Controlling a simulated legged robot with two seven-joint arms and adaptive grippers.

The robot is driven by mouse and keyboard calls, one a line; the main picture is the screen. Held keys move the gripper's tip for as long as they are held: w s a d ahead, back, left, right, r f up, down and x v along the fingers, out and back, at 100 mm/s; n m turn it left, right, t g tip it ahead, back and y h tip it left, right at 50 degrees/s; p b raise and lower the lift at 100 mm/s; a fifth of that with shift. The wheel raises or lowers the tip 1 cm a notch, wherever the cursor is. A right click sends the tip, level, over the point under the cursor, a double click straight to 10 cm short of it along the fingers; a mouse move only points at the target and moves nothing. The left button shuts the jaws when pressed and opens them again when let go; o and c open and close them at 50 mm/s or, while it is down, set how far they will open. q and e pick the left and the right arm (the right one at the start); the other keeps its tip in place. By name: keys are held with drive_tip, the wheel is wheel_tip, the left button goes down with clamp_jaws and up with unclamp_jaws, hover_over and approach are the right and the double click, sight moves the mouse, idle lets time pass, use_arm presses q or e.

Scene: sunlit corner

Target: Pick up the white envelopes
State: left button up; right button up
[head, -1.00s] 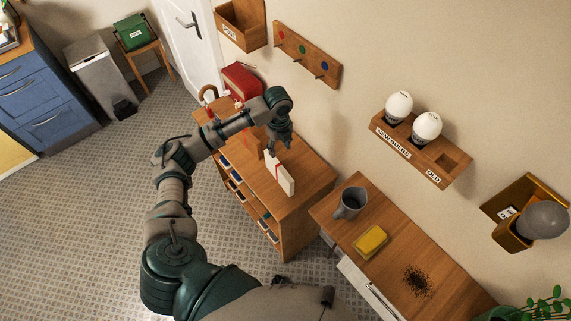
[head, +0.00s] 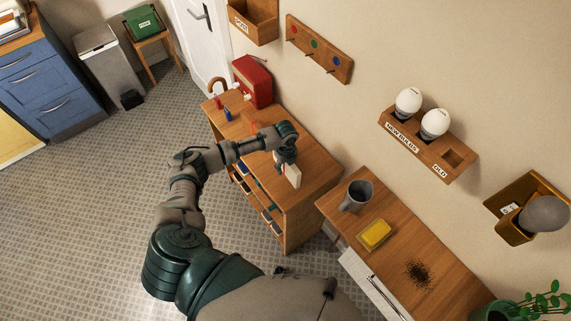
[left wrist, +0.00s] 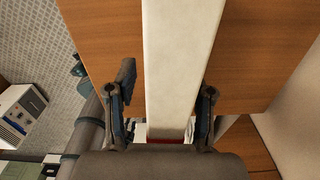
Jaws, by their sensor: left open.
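The white envelopes (head: 292,174) stand on edge as a narrow bundle on the wooden shelf unit (head: 316,180). In the left wrist view the bundle (left wrist: 182,55) is a long pale strip with a bit of red band at its lower end. My left gripper (head: 286,160) is at the bundle. In the wrist view its open fingers (left wrist: 168,85) are on either side of the strip, with a gap visible on the left and a narrower one on the right. The gripper and wrist hide part of the bundle. My right gripper is not in view.
A red box (head: 252,82) and small coloured items stand at the unit's far end. To the right, a second wooden top holds a grey mug (head: 357,196), a yellow sponge-like block (head: 374,235) and dark crumbs (head: 418,273). The wall runs close behind.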

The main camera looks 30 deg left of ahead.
use_arm(q)
drive_tip(key=shift+w+f, duration=0.1)
drive_tip(key=shift+f, duration=0.35)
drive_tip(key=shift+d+r, duration=0.1)
drive_tip(key=shift+d, duration=0.1)
drive_tip(key=shift+c, duration=1)
drive_tip(key=shift+d, duration=0.25)
clamp_jaws()
drive_tip(key=shift+a, duration=0.1)
drive_tip(key=shift+a, duration=0.1)
